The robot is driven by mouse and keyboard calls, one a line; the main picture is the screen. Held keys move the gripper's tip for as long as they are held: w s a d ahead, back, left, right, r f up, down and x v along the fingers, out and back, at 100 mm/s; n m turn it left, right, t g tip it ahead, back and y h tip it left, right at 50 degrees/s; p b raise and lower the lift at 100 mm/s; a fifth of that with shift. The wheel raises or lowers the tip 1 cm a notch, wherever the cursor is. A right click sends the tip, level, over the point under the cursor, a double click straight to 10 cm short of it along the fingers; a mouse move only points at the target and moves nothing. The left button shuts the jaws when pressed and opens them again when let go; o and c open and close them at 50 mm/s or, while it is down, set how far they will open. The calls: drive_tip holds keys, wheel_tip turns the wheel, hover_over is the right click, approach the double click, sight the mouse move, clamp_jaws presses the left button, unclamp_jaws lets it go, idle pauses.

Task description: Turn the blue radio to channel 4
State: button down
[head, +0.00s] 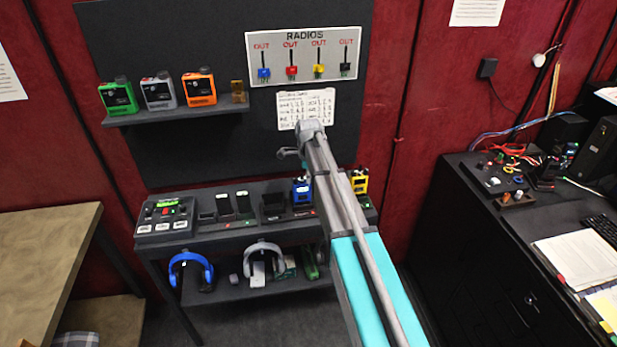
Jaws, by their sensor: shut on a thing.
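The blue radio (301,193) stands upright on the dark console shelf, in the row of charger slots, just left of my forearm. My arm reaches up from the lower right, and its wrist bends over above the radio. My gripper (290,153) shows only in part, as a small dark grey shape below the wrist and above the radio. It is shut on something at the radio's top. My arm covers most of the fingers, and the contact is too small to make out. The radio's channel setting cannot be read.
A yellow radio (358,180) stands right of my arm. Green (119,97), grey (159,92) and orange (199,88) radios sit on the wall shelf (180,114). A RADIOS board (303,57) and a written chart (306,107) hang above. Headphones (190,270) lie below.

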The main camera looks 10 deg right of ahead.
drive_tip(key=shift+n, duration=0.5)
drive_tip(key=n, duration=0.2)
drive_tip(key=shift+n, duration=2.5)
drive_tip(key=c, duration=0.6)
unclamp_jaws()
drive_tip(key=shift+m, duration=0.3)
